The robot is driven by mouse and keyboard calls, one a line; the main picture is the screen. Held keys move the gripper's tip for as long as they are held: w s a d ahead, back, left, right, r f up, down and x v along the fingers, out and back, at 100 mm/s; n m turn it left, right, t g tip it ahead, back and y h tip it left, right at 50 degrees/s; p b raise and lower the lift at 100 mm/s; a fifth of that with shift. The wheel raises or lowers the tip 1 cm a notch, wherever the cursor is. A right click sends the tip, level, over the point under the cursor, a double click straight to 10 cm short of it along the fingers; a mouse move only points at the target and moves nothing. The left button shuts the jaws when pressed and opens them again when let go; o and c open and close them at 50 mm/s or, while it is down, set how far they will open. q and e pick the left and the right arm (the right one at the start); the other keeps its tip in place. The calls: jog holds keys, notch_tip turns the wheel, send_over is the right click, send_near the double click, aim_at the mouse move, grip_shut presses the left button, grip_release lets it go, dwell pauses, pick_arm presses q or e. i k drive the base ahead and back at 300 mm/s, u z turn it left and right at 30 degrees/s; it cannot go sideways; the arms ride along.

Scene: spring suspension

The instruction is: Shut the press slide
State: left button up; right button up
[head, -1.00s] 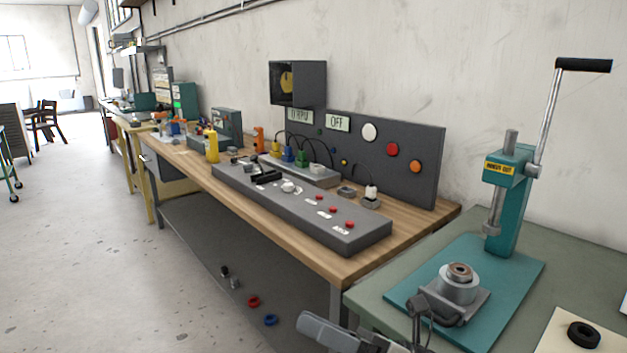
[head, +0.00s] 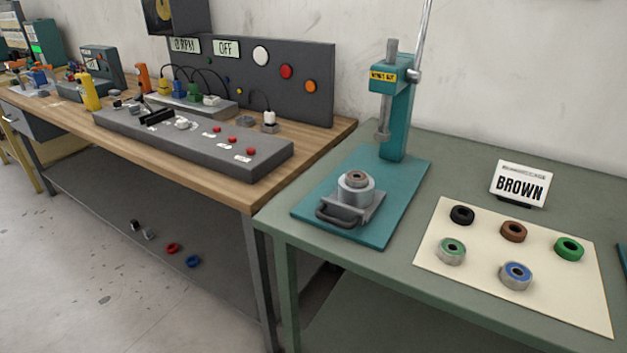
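The teal arbor press (head: 397,115) stands at the back of the green table, on a teal base plate (head: 402,205). Its slide (head: 372,212) is a grey plate with a dark loop handle (head: 338,216) at the front left. The slide sits toward the front of the base plate, forward of the ram (head: 383,128). The press lever (head: 424,35) points up and leaves the top of the view. Neither of my grippers is in view.
A cream mat (head: 440,255) to the right holds several rings and bushings. A sign reading BROWN (head: 521,184) stands behind it. A wooden bench (head: 225,195) with a grey control box (head: 190,150) adjoins on the left. The green table's front strip is clear.

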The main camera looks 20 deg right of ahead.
aim_at(357, 206)
jog(key=k, duration=0.5)
jog(key=u, duration=1.6)
jog(key=i, duration=1.35)
jog(key=z, duration=2.7)
